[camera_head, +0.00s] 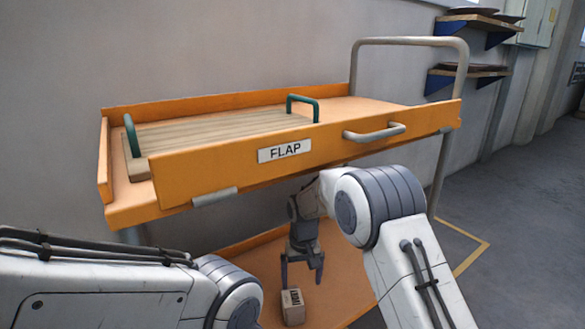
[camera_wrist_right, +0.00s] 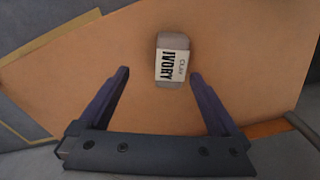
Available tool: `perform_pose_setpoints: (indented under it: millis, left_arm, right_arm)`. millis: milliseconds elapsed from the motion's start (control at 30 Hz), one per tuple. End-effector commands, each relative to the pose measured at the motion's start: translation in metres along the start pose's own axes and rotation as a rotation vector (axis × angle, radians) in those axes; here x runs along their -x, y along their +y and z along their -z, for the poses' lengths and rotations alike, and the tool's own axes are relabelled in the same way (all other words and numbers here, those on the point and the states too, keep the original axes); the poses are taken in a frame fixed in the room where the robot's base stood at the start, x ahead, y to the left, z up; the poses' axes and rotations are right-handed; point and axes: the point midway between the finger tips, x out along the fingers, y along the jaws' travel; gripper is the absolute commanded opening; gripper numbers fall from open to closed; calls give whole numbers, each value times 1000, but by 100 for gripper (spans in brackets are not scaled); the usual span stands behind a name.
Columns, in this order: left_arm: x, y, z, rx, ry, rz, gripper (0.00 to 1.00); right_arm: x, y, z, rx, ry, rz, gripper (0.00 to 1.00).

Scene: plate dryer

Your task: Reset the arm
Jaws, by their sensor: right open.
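My right gripper (camera_head: 302,270) hangs below the upper shelf of the orange cart, with its two dark fingers apart and nothing between them. It points down over a small block (camera_head: 292,307) on the lower orange shelf (camera_head: 262,258). In the right wrist view the block (camera_wrist_right: 172,76) is grey with a white label reading IVORY. It lies ahead of the open fingers, apart from them as far as I can tell. My left arm (camera_head: 110,290) comes in at the lower left, and its gripper is out of the picture.
The cart's upper shelf has a front flap (camera_head: 220,165) marked FLAP, with a grey handle (camera_head: 375,132). A slatted board (camera_head: 215,132) with green handles lies on it. A bent grey rail (camera_head: 410,41) rises at the right. Wall shelves (camera_head: 470,72) hold dark plates. Open floor lies at the right.

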Motion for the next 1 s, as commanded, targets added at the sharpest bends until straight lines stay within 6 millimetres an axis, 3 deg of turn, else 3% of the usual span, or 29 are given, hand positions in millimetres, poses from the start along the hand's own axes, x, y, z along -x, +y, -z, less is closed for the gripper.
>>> perform_pose_setpoints:
  millis: [167,300,500,833,1000]
  left_arm:
    - [0,0,0,0,0,0,0]
    - [0,0,0,0,0,0,0]
    - [0,0,0,0,0,0,0]
    - [0,0,0,0,0,0,0]
    - [36,3,2,0,1,0,0]
  right_arm:
    - [37,48,-46,-52,57,2,98]
    - [58,81,-99,-93,108,-1,98]
    - [70,105,-161,-133,157,-10,98]
    - [72,121,-241,-178,210,-27,98]
    - [118,86,-244,-74,185,-3,98]
